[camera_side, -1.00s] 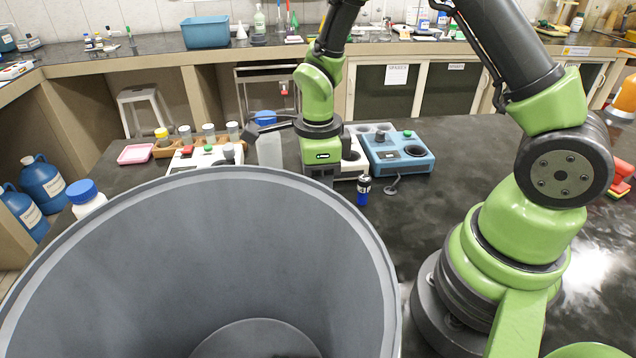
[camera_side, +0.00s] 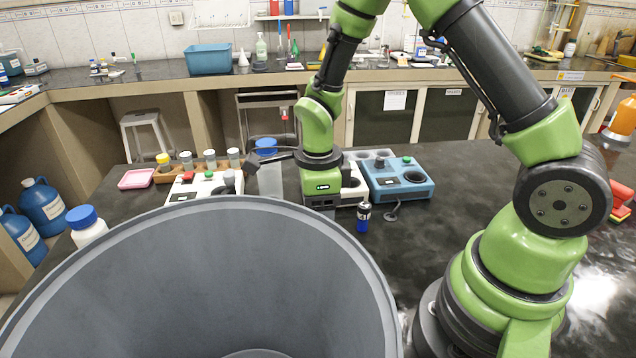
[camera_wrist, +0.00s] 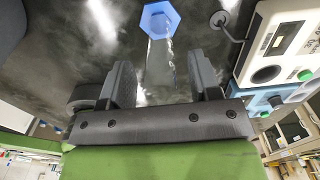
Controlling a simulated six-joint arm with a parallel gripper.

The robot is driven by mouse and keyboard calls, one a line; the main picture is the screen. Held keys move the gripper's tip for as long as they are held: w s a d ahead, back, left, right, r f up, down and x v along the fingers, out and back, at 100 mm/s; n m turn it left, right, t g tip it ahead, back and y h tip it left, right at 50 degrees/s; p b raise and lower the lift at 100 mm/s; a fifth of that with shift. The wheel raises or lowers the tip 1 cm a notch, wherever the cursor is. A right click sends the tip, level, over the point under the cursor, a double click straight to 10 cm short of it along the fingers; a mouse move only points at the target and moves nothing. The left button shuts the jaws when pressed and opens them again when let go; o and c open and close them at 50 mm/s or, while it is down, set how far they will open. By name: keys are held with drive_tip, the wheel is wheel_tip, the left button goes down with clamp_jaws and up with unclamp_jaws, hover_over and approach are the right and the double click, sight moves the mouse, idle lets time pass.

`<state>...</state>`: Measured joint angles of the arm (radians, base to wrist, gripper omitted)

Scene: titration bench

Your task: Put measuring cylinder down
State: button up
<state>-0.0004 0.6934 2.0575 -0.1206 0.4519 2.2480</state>
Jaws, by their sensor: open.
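The measuring cylinder (camera_side: 270,180) is a clear tube with a blue part at its top in the side view. Its lower end is hidden behind the large grey container's rim. In the wrist view the clear tube (camera_wrist: 161,60) runs from a blue hexagonal part down towards my gripper (camera_wrist: 159,80). My gripper's two dark fingers are apart, one on each side of the tube's line, with gaps visible. In the side view my gripper (camera_side: 272,157) is level with the tube's upper part. I cannot tell whether the cylinder's foot rests on the black bench.
A large grey container (camera_side: 210,280) fills the front. A blue device (camera_side: 398,178) stands right of my gripper, with a small dark-blue cylinder (camera_side: 363,217) before it. Capped vials (camera_side: 210,159) and a pink tray (camera_side: 137,179) are at the left. The bench's centre right is clear.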

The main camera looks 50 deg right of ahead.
wheel_tip(320, 180, up, 11)
drive_tip(key=s+a+r+n+t+y, duration=0.2)
drive_tip(key=s+r+n+t, duration=0.5)
drive_tip(key=n, duration=1.6)
drive_tip(key=s+r, duration=0.4)
drive_tip(key=s, duration=0.3)
drive_tip(key=shift+a, duration=0.35)
